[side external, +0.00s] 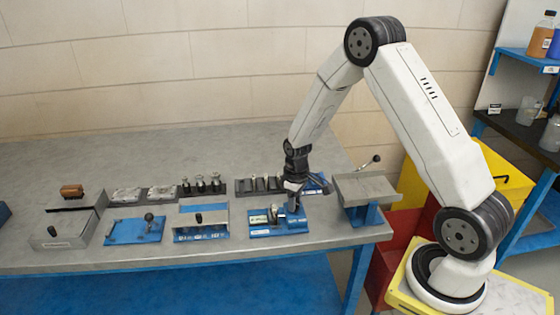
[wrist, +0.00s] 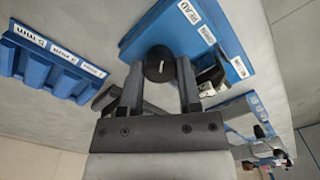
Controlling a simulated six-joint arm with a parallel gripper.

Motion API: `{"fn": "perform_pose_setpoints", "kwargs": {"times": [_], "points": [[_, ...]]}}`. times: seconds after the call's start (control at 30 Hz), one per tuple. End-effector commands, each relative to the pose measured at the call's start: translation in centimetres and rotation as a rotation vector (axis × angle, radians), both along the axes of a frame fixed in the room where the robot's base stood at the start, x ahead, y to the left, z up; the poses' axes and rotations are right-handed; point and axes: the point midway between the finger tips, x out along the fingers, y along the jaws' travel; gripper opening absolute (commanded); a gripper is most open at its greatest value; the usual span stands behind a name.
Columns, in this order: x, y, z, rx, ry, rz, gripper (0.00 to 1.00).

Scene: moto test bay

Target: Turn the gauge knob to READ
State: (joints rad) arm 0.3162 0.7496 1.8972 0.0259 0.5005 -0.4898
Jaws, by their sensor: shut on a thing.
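The gauge knob (wrist: 159,63) is a round black knob with a short white pointer line, standing by the blue gauge plate (wrist: 135,42) in the wrist view. A white READ label (wrist: 186,12) is on the plate, up and right of the knob. The pointer line runs nearly up and down the picture, not clearly in line with that label. My gripper (wrist: 160,72) is shut on the knob, one finger on each side. In the side view my gripper (side external: 291,203) reaches down onto the blue gauge fixture (side external: 293,228); the knob is hidden there.
A blue labelled rack (wrist: 50,62) lies left in the wrist view. In the side view, a grey-topped vise-like block (side external: 365,190) stands close on the right. Black stands (side external: 258,187) sit behind, and a blue-grey fixture (side external: 201,222) to the left. The bench front is clear.

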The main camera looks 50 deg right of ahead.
Motion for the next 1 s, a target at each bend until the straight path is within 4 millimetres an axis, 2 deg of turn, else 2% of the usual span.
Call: {"fn": "perform_pose_setpoints", "kwargs": {"times": [0.33, 0.37, 0.4, 0.47, 0.83, 1.0], "points": [[-0.07, 0.0, 0.0, 0.001, 0.003, 0.006, 0.0], [-0.08, 0.0, 0.0, 0.001, 0.003, 0.006, 0.47], [-0.08, 0.0, 0.0, 0.001, 0.003, 0.005, 0.59], [-0.07, 0.0, 0.0, 0.001, 0.002, 0.005, 0.78], [-0.02, -0.01, 0.09, 0.0, 0.001, 0.004, 0.79], [0.01, -0.03, 0.77, 0.0, 0.0, 0.004, 0.79]]}}
